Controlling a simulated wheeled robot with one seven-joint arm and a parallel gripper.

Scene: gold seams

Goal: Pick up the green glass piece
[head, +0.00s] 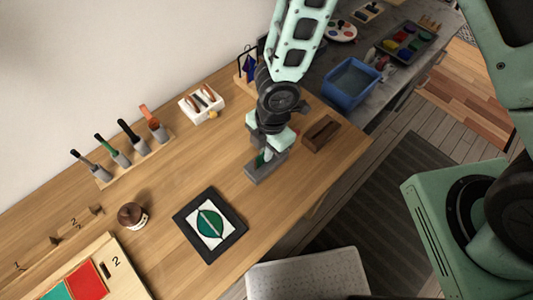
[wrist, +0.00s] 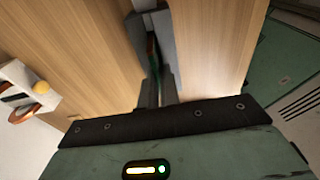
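The green glass piece (head: 260,159) stands in a small grey holder (head: 266,170) on the wooden table, and only part of it shows beneath my gripper. It also shows in the wrist view as a narrow green strip (wrist: 152,52). My gripper (head: 265,153) points down right at the piece, just above the holder. In the wrist view its dark fingers (wrist: 158,92) lie close together with a narrow gap, in line with the green strip. Whether they touch the glass cannot be told.
A black-framed panel (head: 238,239) with a green leaf design lies in front. A brown block (head: 321,132) sits right of the holder. A tool rack (head: 132,160), a round jar (head: 132,216) and a white holder (head: 202,103) stand left. A blue bin (head: 350,83) is behind right.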

